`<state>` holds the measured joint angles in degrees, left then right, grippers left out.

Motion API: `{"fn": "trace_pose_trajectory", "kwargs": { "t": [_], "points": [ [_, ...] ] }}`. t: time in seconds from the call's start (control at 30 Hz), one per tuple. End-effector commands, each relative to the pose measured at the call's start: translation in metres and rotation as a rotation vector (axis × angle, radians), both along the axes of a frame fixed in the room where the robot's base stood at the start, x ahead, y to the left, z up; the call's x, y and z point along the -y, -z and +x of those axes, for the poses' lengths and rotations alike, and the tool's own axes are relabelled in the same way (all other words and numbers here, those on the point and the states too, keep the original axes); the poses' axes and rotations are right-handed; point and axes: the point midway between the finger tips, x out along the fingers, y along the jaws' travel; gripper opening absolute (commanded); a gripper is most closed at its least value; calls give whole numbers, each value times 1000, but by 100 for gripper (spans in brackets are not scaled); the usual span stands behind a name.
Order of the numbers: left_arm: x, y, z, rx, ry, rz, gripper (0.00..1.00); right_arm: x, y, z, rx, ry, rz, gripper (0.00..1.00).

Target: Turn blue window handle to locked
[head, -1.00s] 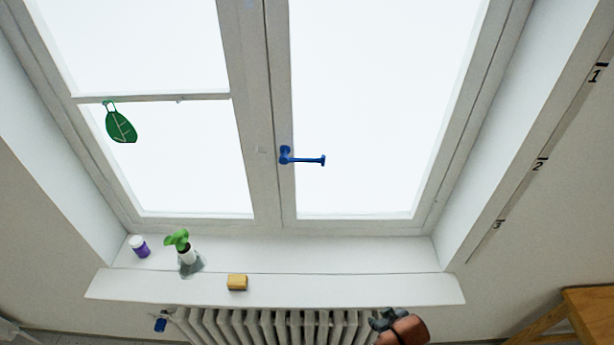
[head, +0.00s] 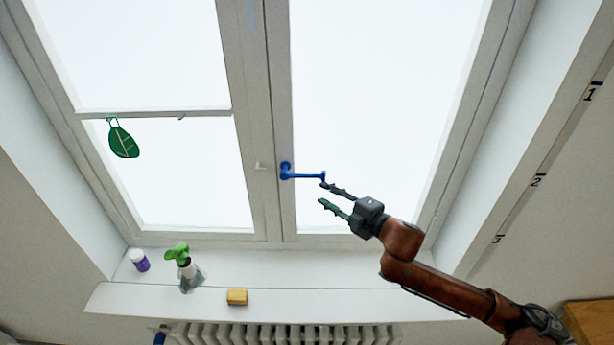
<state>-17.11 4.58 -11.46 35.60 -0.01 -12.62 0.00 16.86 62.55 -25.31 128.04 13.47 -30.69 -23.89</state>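The blue window handle (head: 303,176) is mounted on the white frame between the two window panes. Its lever points horizontally to the right. My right gripper (head: 322,193) is open, its two dark fingers pointing up-left toward the handle. The upper fingertip is right at the free end of the lever in the picture; I cannot tell whether they touch. The lower finger lies below the lever. Nothing is between the fingers. My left gripper is not in view.
On the white sill (head: 330,303) stand a purple-and-white jar (head: 139,260), a green-topped spray bottle (head: 185,268) and a yellow sponge (head: 237,297). A radiator (head: 290,334) is below. A green leaf ornament (head: 123,139) hangs at the left pane. A wooden table corner (head: 592,322) is at lower right.

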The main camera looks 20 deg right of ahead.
Motion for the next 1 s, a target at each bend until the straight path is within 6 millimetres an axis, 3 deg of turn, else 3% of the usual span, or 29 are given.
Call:
{"fn": "trace_pose_trajectory", "kwargs": {
  "t": [0.1, 0.23, 0.7, 1.0],
  "points": [
    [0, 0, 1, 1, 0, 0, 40, -4, -26, 5, 61, -47, -51, 29],
    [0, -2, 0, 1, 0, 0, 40, -7, -35, 10, 83, -63, -66, 29],
    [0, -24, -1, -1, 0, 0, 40, -39, -28, 66, 82, -62, -63, 29],
    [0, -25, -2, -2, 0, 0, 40, -44, -24, 73, 81, -62, -66, 29]
  ]
}}
